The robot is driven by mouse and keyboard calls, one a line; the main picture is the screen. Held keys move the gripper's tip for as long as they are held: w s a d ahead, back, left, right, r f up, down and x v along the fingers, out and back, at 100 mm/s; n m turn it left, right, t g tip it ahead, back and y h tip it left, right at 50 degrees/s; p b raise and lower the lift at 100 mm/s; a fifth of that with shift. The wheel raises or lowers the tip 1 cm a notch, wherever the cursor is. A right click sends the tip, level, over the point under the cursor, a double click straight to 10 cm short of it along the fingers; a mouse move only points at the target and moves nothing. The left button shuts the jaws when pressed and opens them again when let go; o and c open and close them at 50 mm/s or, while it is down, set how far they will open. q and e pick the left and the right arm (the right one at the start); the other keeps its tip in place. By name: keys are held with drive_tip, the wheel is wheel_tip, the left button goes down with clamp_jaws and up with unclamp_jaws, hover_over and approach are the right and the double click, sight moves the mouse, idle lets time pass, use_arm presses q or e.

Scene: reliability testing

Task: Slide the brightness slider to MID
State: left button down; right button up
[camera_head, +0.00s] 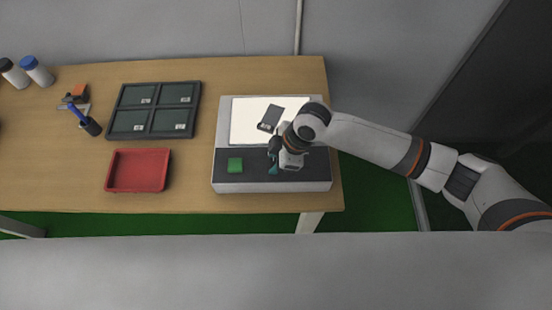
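A white and dark grey device (222,130) stands on the right part of the wooden table. My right gripper (274,166) is over the right half of the dark strip, pointing down. A small teal piece shows at its tip; I cannot tell whether it is the slider or part of the gripper. The finger opening is too small to make out. No slider marks are readable. My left gripper is out of view.
A dark four-compartment tray (153,108) and a red tray (138,170) lie left of the device. Two bottles (37,71), with black and blue caps, and a blue-handled tool in a dark holder (91,126) are at far left. Bare table lies between trays and device.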

clamp_jaws()
drive_tip(key=shift+d+p, duration=0.7)
drive_tip(key=shift+d, duration=1.4)
drive_tip(key=o, duration=0.8)
unclamp_jaws()
drive_tip(key=shift+a, duration=0.15)
drive_tip(key=shift+c, duration=0.2)
drive_tip(key=b+v, duration=0.1)
drive_tip(key=v, duration=1.1)
drive_tip(key=shift+b, duration=0.4)
